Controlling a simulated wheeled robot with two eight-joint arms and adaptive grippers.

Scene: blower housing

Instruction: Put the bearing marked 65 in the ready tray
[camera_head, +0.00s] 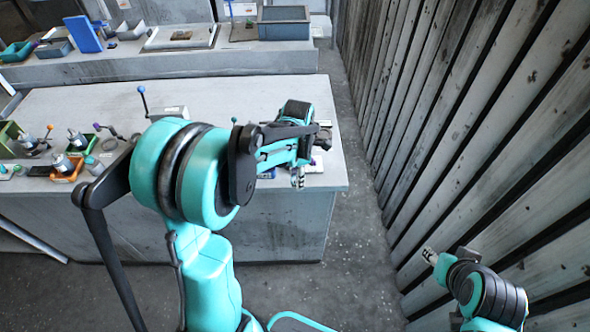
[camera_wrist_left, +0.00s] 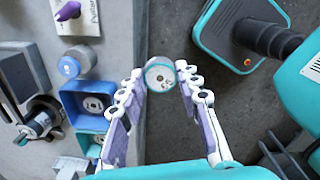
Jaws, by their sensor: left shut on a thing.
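My left gripper (camera_wrist_left: 160,82) is shut on a small round part (camera_wrist_left: 159,72), which shows a pale face with a small dark centre and a grey-green rim. It looks like a bearing; I cannot read its mark. In the head view my left gripper (camera_head: 299,178) is at the bench's right front edge. In the wrist view the held part is over the floor, just beyond the bench edge. I cannot tell which tray is the ready one. My right gripper (camera_head: 430,256) is at lower right; its jaws are unclear.
A blue-capped cylinder (camera_wrist_left: 70,66) and a card with a purple item (camera_wrist_left: 68,12) are near the blue tray. Several small trays, one orange (camera_head: 68,168), stand on the bench's left. A slatted wall (camera_head: 480,110) runs along the right. The bench top's middle (camera_head: 215,95) is mostly clear.

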